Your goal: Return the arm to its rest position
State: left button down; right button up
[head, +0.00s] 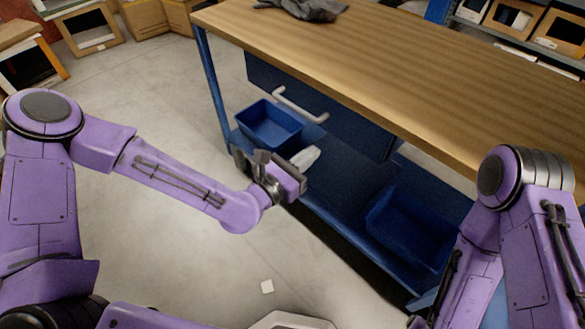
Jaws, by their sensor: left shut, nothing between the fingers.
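My left arm reaches in from the left, and its gripper (262,160) is near the picture's middle, in front of the workbench's lower shelf. Its fingers are shut with nothing held. My right arm stands folded at the right edge; its gripper is not in view. The workbench (400,70) has a wooden top and a blue frame.
A blue bin (268,125) and a whitish item (305,157) sit on the lower shelf (335,205). Another blue bin (408,228) is further right. A dark drawer has a pale handle (300,106). A dark cloth (300,8) lies on the top. Cardboard boxes (90,32) stand back left.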

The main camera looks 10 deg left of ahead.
pick_arm(q)
jog(key=v, duration=0.3)
jog(key=shift+s+a, duration=0.1)
jog(key=shift+a, duration=0.1)
